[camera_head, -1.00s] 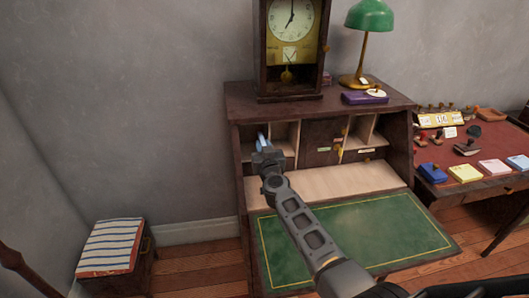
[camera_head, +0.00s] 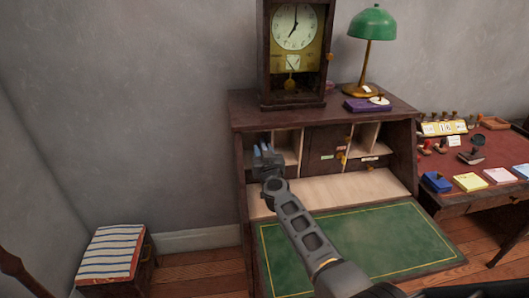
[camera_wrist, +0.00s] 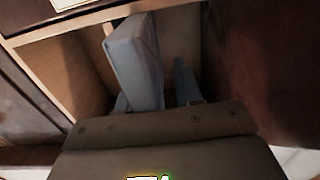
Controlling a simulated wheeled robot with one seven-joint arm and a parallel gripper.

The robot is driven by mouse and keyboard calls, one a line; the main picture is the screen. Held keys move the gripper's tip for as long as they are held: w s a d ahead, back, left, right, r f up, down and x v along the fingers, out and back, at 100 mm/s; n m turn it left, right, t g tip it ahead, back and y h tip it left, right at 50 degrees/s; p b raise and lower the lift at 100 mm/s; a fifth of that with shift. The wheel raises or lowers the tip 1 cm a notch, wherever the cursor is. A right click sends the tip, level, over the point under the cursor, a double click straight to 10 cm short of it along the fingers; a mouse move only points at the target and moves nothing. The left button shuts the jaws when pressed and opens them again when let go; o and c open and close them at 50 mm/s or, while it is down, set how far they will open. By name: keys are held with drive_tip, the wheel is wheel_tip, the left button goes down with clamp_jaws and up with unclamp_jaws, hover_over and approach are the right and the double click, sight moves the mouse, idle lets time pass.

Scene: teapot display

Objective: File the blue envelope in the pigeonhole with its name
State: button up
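The blue envelope (camera_wrist: 137,58) stands on edge inside the leftmost pigeonhole in the wrist view, its pale blue face slightly tilted. My gripper (camera_head: 266,157) reaches into that leftmost pigeonhole of the writing desk (camera_head: 345,184) in the head view. In the wrist view my gripper (camera_wrist: 163,92) has its fingers apart, one at the envelope's left lower side and one to its right. A gap shows between the envelope and the right finger. The name label of this pigeonhole is hidden or not readable.
Wooden dividers (camera_wrist: 82,58) and a dark side wall (camera_wrist: 263,60) bound the pigeonhole closely. A small closed door (camera_head: 323,141) and other compartments are to the right. A clock (camera_head: 293,50) and green lamp (camera_head: 371,22) stand on top. The green writing surface (camera_head: 350,243) is clear.

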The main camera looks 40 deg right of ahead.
drive_tip(key=shift+s+d+h, duration=0.3)
drive_tip(key=shift+s+d, duration=0.05)
drive_tip(key=shift+d, duration=0.25)
drive_tip(key=shift+s, duration=0.1)
drive_tip(key=p+v, duration=0.1)
drive_tip(key=v, duration=0.1)
drive_tip(key=p+v, duration=0.1)
drive_tip(key=v, duration=0.2)
drive_tip(key=p+v, duration=0.1)
drive_tip(key=v, duration=0.1)
drive_tip(key=shift+a+r, duration=0.15)
drive_tip(key=shift+a, duration=0.45)
